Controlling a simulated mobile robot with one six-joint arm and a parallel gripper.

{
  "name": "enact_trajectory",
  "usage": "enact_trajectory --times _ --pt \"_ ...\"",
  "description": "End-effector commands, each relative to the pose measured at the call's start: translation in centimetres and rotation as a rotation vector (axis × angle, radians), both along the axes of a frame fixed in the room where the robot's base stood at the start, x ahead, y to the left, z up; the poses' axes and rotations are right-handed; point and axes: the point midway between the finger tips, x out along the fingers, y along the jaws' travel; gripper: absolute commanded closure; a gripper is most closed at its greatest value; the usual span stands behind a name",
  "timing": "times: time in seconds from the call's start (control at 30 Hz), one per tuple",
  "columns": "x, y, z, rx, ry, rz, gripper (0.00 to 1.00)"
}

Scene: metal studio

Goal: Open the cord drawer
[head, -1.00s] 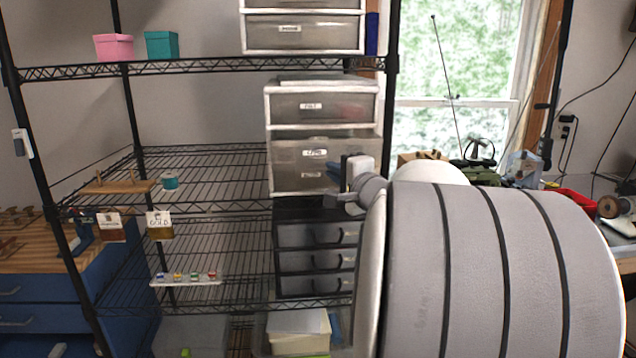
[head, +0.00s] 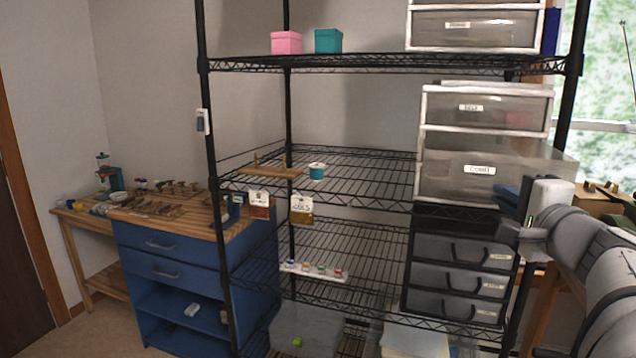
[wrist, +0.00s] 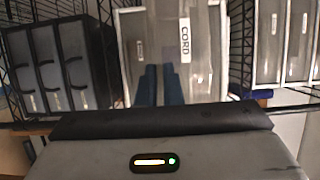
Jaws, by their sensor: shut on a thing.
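The cord drawer (head: 440,172) is the lower, translucent drawer with a white frame in the unit on the middle shelf. Its front stands out past the drawer above, so it looks partly open. In the wrist view its front (wrist: 205,55) carries a CORD label and appears turned sideways. My gripper (head: 512,196) is at the lower right edge of the drawer front. Its blue fingers (wrist: 160,85) are close together and shut on the drawer at that edge. The exact gripped part is hidden between them.
A black drawer unit (head: 458,265) stands on the shelf below, and another white-framed unit (head: 475,28) above. The black rack post (head: 568,75) is near my arm. A blue workbench (head: 165,250) stands left. Floor shows at the lower left.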

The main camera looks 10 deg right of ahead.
Motion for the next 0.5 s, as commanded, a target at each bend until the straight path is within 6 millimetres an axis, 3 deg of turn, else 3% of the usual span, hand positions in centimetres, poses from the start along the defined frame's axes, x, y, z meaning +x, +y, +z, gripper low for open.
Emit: enact_trajectory --times 0.07,0.1,0.37,0.5 --pt "0.02 0.04 -0.1 0.0 0.001 0.002 1.0" --pt "0.03 0.03 -0.1 0.0 0.001 0.002 0.93" --pt "0.01 -0.04 -0.05 0.0 0.0 0.0 0.72" --pt "0.0 -0.06 -0.03 0.0 0.0 -0.001 0.72"
